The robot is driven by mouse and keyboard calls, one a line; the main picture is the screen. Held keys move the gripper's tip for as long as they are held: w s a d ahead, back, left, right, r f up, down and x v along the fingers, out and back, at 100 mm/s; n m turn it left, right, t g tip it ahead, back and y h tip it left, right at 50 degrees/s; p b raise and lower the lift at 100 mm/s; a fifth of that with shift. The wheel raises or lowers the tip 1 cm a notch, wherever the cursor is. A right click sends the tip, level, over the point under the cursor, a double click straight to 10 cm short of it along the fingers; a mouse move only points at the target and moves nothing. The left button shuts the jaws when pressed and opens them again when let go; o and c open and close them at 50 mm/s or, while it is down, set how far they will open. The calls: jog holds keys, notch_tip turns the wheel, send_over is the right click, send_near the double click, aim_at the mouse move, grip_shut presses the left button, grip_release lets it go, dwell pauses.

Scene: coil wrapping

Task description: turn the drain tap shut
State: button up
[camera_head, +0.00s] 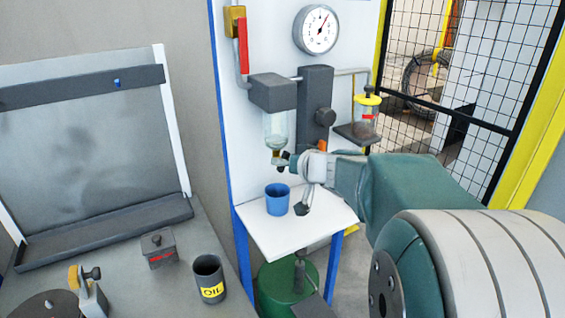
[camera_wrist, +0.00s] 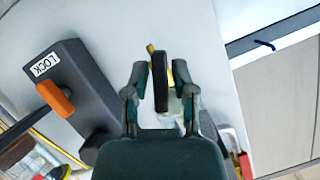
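The drain tap has a black lever (camera_wrist: 160,82) and a brass end (camera_wrist: 150,48). It sits under the clear bowl (camera_head: 275,130) of the grey filter unit (camera_head: 273,93) on the white panel. My gripper (camera_wrist: 160,72) is open in the wrist view, one finger on each side of the lever, with a narrow gap visible on both sides. In the head view my gripper (camera_head: 293,182) is just below and right of the bowl, fingers apart. The tap is small and partly hidden there, so its exact turn is hard to read.
A blue cup (camera_head: 277,199) stands on the white shelf (camera_head: 264,231) below the bowl. A grey post (camera_head: 317,107) and a yellow-topped lubricator (camera_head: 367,113) are to the right. A dark block with a LOCK label (camera_wrist: 72,82) is left of my gripper in the wrist view.

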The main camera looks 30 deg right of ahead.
grip_shut()
jog(key=shift+m+t+y, duration=0.3)
jog(key=shift+m+y, duration=1)
jog(key=shift+m, duration=0.7)
jog(key=o, duration=0.6)
grip_release()
